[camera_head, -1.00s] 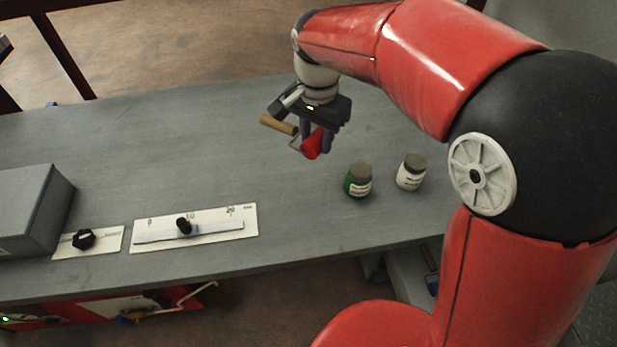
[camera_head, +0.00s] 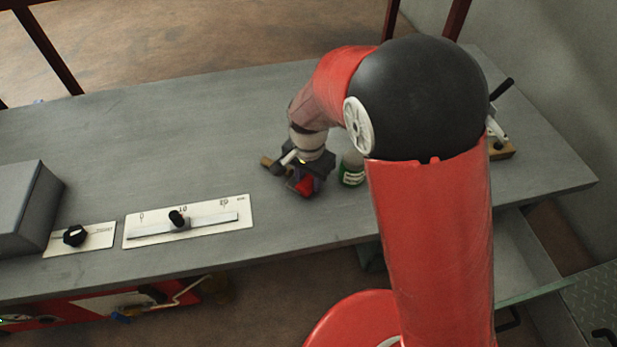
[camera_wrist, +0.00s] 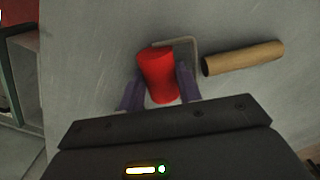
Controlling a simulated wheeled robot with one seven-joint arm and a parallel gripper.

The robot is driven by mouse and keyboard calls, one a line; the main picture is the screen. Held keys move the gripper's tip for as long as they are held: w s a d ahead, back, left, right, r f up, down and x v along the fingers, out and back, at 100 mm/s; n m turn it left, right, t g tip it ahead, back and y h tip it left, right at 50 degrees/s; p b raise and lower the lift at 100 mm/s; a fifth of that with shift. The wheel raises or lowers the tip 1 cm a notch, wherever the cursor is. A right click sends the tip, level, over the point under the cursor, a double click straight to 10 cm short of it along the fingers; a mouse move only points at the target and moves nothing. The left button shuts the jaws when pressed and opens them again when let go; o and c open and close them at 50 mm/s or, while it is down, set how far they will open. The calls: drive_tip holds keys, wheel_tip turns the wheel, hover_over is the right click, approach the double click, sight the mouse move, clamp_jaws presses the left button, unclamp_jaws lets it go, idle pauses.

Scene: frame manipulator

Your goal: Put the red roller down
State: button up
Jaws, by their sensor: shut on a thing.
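The red roller (camera_head: 305,186) has a red cylinder, a bent wire frame and a wooden handle (camera_head: 266,162). In the wrist view the red cylinder (camera_wrist: 158,75) sits between the two purple fingers of my gripper (camera_wrist: 158,92), which is shut on it. The wooden handle (camera_wrist: 243,58) extends to the right there. In the head view my gripper (camera_head: 302,182) is low over the grey bench, right of the slider panel. I cannot tell whether the roller touches the bench top.
A green jar (camera_head: 352,168) stands close to the right of my gripper, partly hidden by my arm. A slider panel (camera_head: 215,232), a black knob (camera_head: 75,235) and a grey box (camera_head: 22,210) lie left. The bench's (camera_head: 180,120) back left is clear.

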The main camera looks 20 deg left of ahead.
drive_tip(key=shift+f, duration=0.1)
drive_tip(key=shift+f, duration=0.15)
drive_tip(key=o, duration=1)
drive_tip(key=shift+o, duration=0.2)
wheel_tip(320, 180, up, 12)
drive_tip(key=shift+r+p, duration=0.2)
drive_tip(key=shift+p, duration=0.2)
